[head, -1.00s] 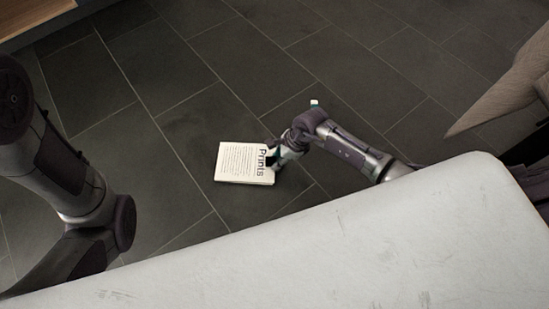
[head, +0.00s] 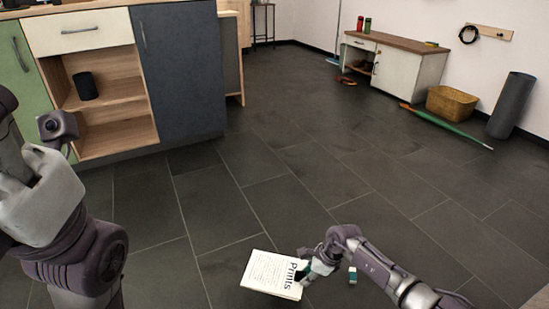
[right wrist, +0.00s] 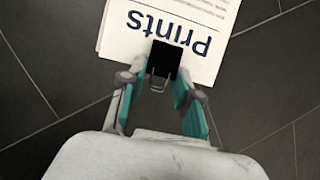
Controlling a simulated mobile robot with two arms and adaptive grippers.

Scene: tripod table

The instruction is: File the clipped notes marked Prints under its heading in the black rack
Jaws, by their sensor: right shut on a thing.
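The clipped notes (head: 270,274) are a stack of white pages with "Prints" in dark blue letters along one edge. My right gripper (head: 303,274) holds them over the dark floor at the bottom of the head view. In the right wrist view, the notes (right wrist: 201,14) reach past the top edge. A black clip (right wrist: 164,58) sits on their near edge, between the teal fingers of my right gripper (right wrist: 165,85), which are shut on it. My left arm stands at the left of the head view; its fingers do not show. I see no black rack.
A kitchen unit (head: 180,75) with open shelves holding a dark cup (head: 86,86) stands at the upper left. A low white cabinet (head: 390,66), a wicker basket (head: 452,103), a green umbrella (head: 448,127) and a dark roll (head: 511,105) line the right wall. The floor between is clear.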

